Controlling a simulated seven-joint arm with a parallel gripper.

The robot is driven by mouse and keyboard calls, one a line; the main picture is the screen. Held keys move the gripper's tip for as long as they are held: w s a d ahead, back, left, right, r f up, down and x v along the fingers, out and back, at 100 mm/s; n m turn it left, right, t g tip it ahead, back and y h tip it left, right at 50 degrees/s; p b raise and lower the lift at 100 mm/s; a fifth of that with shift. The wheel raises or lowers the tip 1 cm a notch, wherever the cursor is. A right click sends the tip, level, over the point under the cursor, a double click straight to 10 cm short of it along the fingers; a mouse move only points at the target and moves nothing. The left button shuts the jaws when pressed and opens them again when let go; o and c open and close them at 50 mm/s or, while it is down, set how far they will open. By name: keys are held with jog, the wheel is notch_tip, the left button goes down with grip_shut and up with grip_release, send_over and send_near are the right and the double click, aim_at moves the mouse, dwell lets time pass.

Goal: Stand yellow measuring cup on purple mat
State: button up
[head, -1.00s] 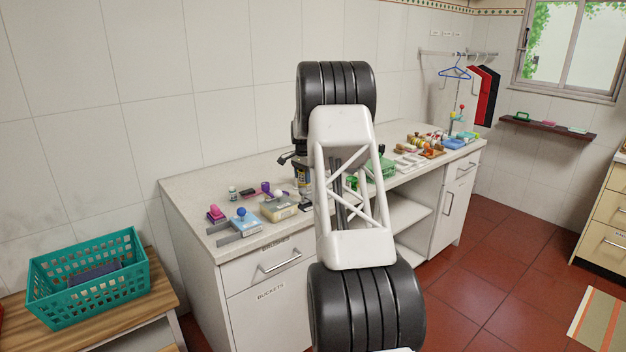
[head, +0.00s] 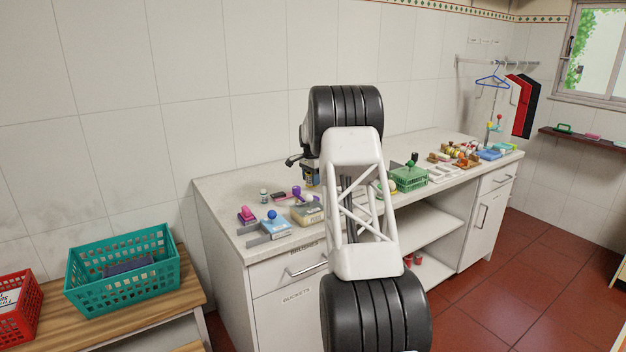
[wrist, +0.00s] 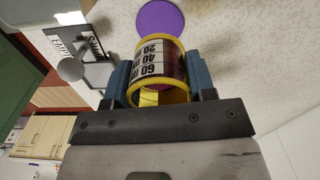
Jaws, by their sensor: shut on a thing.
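A yellow-rimmed measuring cup (wrist: 160,72) with a white scale marked 60, 40, 20 and a dark red side lies between my jaws in the wrist view. My gripper (wrist: 158,66) is shut on it, with a blue-grey finger on each side. The round purple mat (wrist: 162,17) lies on the counter just beyond the cup in that view. The near part of the mat is hidden by the cup.
A teal basket (head: 122,285) sits on a wooden bench at left.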

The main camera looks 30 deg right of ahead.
jog(key=shift+f, duration=0.1)
jog(key=shift+f, duration=2.9)
jog(key=o, duration=1)
jog(key=shift+r, duration=0.1)
jog(key=shift+r, duration=3.85)
jog(key=shift+a, duration=0.1)
